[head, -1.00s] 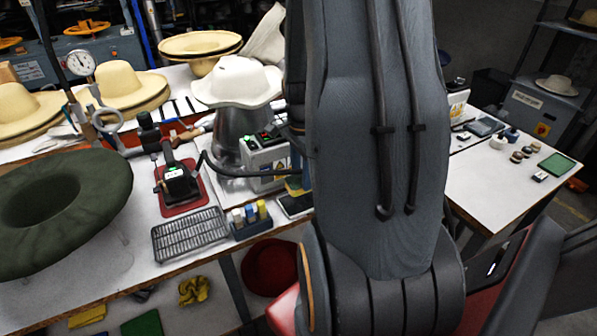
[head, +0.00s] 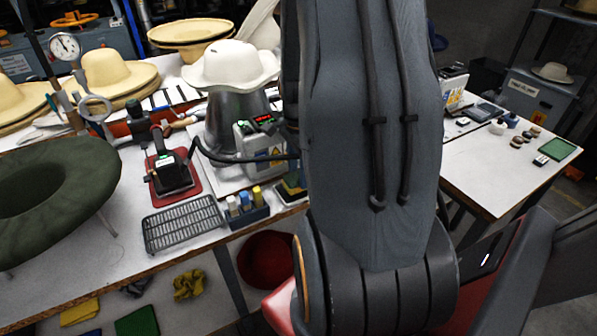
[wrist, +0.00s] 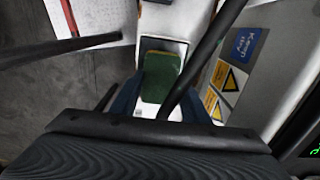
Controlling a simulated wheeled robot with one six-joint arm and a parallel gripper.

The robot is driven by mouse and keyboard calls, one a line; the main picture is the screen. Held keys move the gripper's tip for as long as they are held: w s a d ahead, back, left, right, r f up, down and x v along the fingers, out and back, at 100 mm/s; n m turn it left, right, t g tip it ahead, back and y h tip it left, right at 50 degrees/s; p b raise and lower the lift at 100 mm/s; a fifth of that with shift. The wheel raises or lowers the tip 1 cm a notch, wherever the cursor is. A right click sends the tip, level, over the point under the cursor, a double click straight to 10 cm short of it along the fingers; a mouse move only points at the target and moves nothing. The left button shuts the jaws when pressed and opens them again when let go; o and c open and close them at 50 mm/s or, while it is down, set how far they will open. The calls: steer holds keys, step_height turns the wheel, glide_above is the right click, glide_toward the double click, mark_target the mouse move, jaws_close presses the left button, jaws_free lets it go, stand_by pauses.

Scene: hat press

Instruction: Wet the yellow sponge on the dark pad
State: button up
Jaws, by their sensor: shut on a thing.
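My gripper (wrist: 158,100) is shut on the sponge (wrist: 162,78), one blue finger on each side. In the wrist view the sponge shows a green face with a thin yellowish edge at the far end. The pad's pale rim (wrist: 180,47) shows around the sponge, which covers most of the pad. In the head view the sponge (head: 291,186) is a small yellow and green patch low over the dark pad (head: 297,198) at the table's front edge. My arm hides part of this spot. I cannot tell whether sponge and pad touch.
A control box (head: 262,142) with warning labels stands just behind the pad, below a white hat (head: 230,64). A dark cable crosses close to the sponge.

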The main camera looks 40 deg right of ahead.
mark_target(298, 177)
steer(key=shift+f, duration=0.65)
stand_by(1.9)
steer(key=shift+r, duration=0.15)
steer(key=shift+r+p, duration=2.85)
steer(key=shift+r, duration=0.6)
